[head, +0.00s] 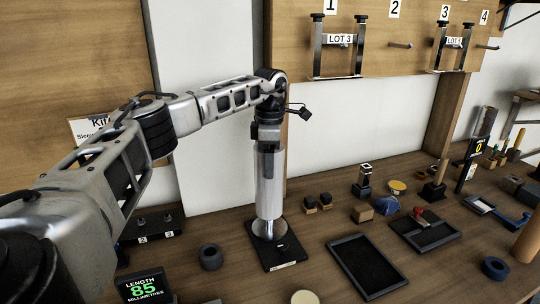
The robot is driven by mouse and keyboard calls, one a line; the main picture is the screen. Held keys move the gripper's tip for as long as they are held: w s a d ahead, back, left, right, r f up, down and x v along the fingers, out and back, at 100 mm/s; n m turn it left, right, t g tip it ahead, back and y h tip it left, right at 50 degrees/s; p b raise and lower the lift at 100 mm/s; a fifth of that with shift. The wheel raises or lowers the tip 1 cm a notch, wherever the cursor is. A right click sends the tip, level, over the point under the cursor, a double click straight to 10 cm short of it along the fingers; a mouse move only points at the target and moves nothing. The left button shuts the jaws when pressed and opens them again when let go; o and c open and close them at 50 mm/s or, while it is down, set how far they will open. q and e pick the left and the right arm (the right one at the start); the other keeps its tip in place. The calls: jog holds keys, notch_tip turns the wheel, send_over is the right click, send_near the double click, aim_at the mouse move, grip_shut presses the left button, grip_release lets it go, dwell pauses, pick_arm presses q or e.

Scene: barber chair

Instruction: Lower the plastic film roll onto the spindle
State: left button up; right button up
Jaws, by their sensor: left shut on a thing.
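The plastic film roll (270,185) is a pale, upright cylinder in the middle of the head view. My left gripper (268,143) points down and is shut on its top end. Directly below is the spindle's stand, with a shiny round foot (269,231) on a black base plate (283,260) on the bench. The roll's lower end is in line with this foot and close above it. I cannot tell how much of the spindle is inside the roll. My right gripper is not in view.
A black tray (366,266) lies to the right of the stand, with small wooden blocks (362,213) behind it. A wooden board with hooks hangs behind.

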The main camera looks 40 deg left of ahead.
pick_arm(q)
jog(key=shift+s+d+f+b, duration=0.1)
jog(key=shift+f+b, duration=0.4)
jog(key=shift+f, duration=0.95)
jog(key=shift+s+d+f+b, duration=0.1)
jog(key=shift+f+b, duration=0.4)
jog(key=shift+f, duration=0.9)
jog(key=o, duration=1.9)
jog(key=shift+f, duration=0.15)
jog(key=r, duration=1.7)
jog(key=shift+w+a+r, duration=0.1)
jog(key=shift+a+r, duration=0.05)
jog(key=shift+a, duration=0.05)
